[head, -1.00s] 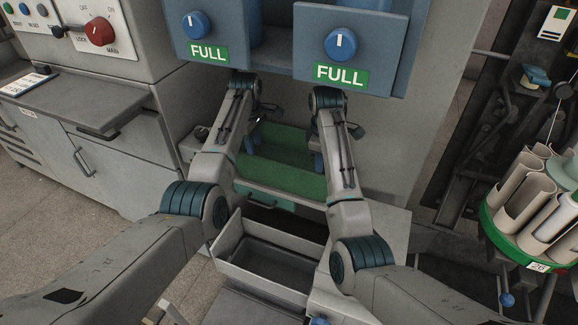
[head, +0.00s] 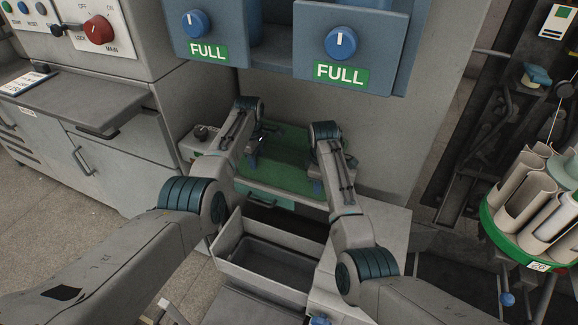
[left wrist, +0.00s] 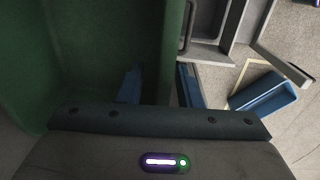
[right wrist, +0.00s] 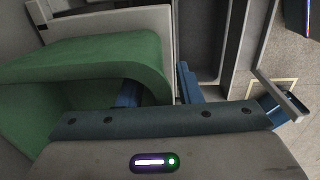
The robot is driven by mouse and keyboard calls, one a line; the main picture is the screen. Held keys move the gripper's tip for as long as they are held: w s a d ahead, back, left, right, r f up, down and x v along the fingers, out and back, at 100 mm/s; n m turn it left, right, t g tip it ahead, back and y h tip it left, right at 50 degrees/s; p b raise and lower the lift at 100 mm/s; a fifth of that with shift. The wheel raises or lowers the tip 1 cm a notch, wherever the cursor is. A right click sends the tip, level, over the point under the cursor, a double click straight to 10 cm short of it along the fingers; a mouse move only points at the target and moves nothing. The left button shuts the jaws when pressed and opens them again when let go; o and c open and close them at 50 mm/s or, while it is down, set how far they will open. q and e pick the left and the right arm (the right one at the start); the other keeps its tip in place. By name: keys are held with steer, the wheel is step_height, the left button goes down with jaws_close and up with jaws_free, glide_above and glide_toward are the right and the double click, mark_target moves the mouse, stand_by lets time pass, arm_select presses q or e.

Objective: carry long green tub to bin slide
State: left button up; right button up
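The long green tub (head: 288,172) lies on a grey ledge below the two FULL panels. My left gripper (head: 252,161) is at the tub's left part and my right gripper (head: 318,187) at its right part. In the left wrist view, a green tub wall (left wrist: 160,50) stands between the two blue fingers. In the right wrist view, the curved tub rim (right wrist: 152,75) also runs between the fingers, with a narrow gap to the outer one. Both grippers look open around the wall. Which part is the bin slide I cannot tell.
A grey open tray (head: 262,263) sits in front of and below the tub. A blue FULL panel (head: 351,40) hangs above. A round carousel of pale tubes (head: 525,215) stands at the right. A grey cabinet (head: 110,160) is at the left. A blue box (left wrist: 268,100) is on the floor.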

arm_select(q)
jaws_close()
arm_select(e)
jaws_close()
arm_select(q)
steer(key=shift+r, duration=0.15)
arm_select(e)
steer(key=shift+r, duration=0.15)
